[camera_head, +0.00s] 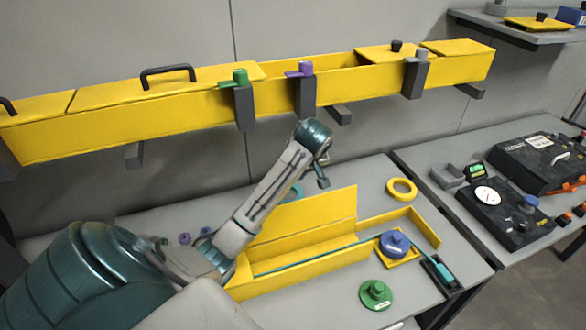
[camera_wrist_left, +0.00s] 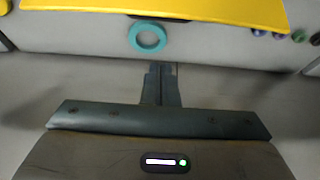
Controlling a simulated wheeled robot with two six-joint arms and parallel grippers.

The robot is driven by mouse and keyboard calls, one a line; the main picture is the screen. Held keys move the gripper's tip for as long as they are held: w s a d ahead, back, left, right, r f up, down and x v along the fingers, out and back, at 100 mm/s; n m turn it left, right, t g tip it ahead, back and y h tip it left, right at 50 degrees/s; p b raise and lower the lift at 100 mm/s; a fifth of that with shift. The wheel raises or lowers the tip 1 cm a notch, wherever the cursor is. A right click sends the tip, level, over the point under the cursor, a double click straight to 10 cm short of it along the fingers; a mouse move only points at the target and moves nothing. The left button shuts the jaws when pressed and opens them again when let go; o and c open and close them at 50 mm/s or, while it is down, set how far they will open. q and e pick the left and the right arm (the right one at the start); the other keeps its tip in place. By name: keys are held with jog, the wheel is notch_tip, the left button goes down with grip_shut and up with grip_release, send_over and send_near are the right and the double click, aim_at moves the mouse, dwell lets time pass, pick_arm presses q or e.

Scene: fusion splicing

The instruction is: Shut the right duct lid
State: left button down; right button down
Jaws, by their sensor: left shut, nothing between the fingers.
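A long yellow duct (camera_head: 200,112) runs along the wall. A yellow lid with a black handle (camera_head: 170,70) lies flat on its left part, and a small yellow cover with a black knob (camera_head: 396,46) lies further right. Between them the duct's top is open. On the table, a yellow trough (camera_head: 300,268) has a raised yellow panel (camera_head: 310,212) behind it. I cannot tell which piece is the right duct lid. My left gripper (camera_head: 323,183) hangs pointing down above the table behind the panel; it also shows in the wrist view (camera_wrist_left: 161,85), shut and empty. My right gripper is out of view.
Green (camera_head: 240,77) and purple (camera_head: 305,69) clips stand on brackets at the wall duct's front. A teal ring (camera_wrist_left: 147,37) lies on the table near my left gripper. A blue spool (camera_head: 394,243) and a green spool (camera_head: 376,294) are at the right. Black instruments (camera_head: 535,160) stand on the right-hand table.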

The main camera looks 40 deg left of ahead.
pick_arm(q)
jog(key=p, duration=0.5)
send_over(300, 211)
jog(key=w+a, duration=0.1)
jog(key=a, duration=0.1)
notch_tip(300, 211, down, 8)
jog(key=shift+w+d+r, duration=0.1)
jog(key=shift+w+d, duration=0.05)
jog(key=shift+d, duration=0.1)
jog(key=shift+a, duration=0.1)
jog(key=shift+w, duration=0.1)
